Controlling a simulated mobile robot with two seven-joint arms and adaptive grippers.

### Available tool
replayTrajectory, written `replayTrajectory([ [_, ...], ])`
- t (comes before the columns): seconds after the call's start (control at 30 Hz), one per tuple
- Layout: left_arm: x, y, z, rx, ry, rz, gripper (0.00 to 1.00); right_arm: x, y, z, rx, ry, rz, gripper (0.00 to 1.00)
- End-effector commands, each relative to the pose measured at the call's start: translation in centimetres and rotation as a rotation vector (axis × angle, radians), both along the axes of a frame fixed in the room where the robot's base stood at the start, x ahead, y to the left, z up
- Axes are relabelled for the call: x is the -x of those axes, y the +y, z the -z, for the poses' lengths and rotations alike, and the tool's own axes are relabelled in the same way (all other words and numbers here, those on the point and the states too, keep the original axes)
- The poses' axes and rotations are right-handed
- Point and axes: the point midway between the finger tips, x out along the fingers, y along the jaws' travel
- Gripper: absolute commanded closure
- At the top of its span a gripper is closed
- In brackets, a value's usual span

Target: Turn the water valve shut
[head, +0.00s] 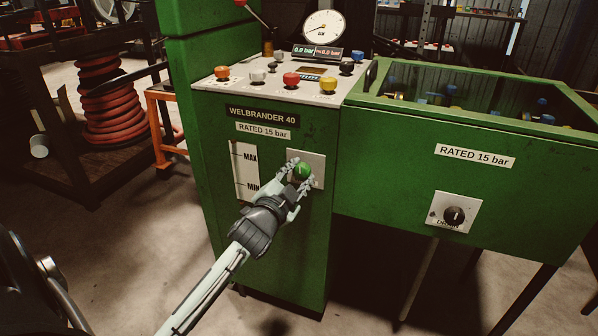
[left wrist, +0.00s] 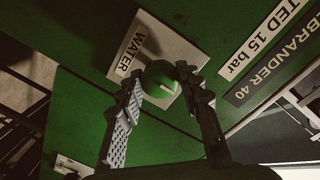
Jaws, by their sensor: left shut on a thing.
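The water valve is a round green knob (head: 303,171) on a pale square plate (head: 319,163) on the front of the green machine. In the left wrist view the knob (left wrist: 160,80) carries a short light pointer line, and its plate (left wrist: 180,45) reads WATER. My left gripper (head: 301,176) is at the knob, with one finger on each side of it, shut on it. In the left wrist view its fingers (left wrist: 162,88) flank the knob and partly cover the plate. My right gripper is not in view.
A black drain knob (head: 454,216) sits on a plate on the green tank at right. A gauge (head: 324,27) and several coloured knobs stand on the sloped console (head: 262,92) above. A red hose coil (head: 103,100) stands at left. The floor in front is clear.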

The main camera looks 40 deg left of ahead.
Motion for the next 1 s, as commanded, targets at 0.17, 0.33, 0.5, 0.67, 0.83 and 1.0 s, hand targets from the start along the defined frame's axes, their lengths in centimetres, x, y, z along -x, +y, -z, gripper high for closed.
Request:
replayTrajectory([
  [0.17, 0.02, -0.05, 0.11, 0.016, -0.002, 0.001, 0.94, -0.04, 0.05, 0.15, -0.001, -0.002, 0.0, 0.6],
  [0.33, 0.01, -0.06, 0.13, 0.016, -0.002, 0.001, 0.94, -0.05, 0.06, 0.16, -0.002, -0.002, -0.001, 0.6],
  [0.5, 0.0, -0.07, 0.13, 0.016, -0.002, 0.001, 0.6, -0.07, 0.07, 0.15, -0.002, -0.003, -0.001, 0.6],
  [0.67, 0.0, -0.05, 0.09, 0.014, -0.002, 0.0, 0.44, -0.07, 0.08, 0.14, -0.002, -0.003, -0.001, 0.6],
  [0.83, 0.0, -0.04, 0.05, 0.013, -0.002, 0.001, 0.44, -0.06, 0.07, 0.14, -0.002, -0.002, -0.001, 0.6],
  [1.0, 0.52, -0.16, 0.08, 0.013, -0.002, 0.0, 0.44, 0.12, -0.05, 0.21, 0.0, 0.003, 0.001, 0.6],
])
